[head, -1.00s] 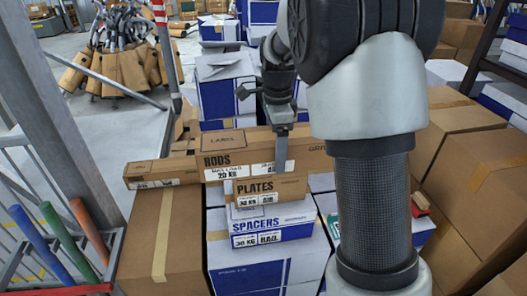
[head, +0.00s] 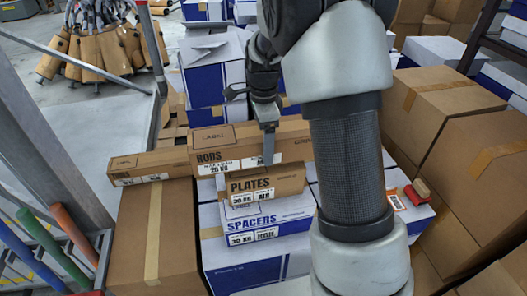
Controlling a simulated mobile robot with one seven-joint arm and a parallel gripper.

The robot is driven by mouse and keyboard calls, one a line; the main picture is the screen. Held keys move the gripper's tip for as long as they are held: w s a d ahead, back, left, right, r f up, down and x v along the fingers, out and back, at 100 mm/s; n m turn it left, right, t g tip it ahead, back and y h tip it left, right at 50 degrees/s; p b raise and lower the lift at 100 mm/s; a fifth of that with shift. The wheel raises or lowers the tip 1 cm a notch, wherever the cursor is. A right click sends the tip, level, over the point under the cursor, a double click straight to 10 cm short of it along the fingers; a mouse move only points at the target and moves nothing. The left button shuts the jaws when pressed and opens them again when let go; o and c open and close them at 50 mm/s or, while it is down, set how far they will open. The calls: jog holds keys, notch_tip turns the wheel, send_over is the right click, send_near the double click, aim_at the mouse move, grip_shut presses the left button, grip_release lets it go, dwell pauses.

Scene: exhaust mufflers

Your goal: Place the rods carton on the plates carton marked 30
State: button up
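The rods carton (head: 232,147) is a long brown box marked RODS and 20 KG, lying crosswise in the middle of the head view. The plates carton (head: 250,186) is a smaller brown box marked PLATES and 30 KG, directly below and slightly in front of it in the picture. I cannot tell whether the two touch. My gripper (head: 268,145) reaches down over the rods carton. One finger lies against its front face; the other is hidden behind it. The grip looks closed on the carton.
The plates carton stands on a white and blue spacers carton (head: 262,218), on larger white and blue boxes. Another long brown carton (head: 150,165) lies left on a big brown box (head: 150,240). Brown boxes (head: 440,110) crowd the right. A grey post and rack stand left.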

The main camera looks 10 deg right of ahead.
jog(key=shift+f, duration=1.65)
jog(key=shift+f, duration=0.2)
jog(key=o, duration=1.8)
jog(key=shift+o, duration=0.2)
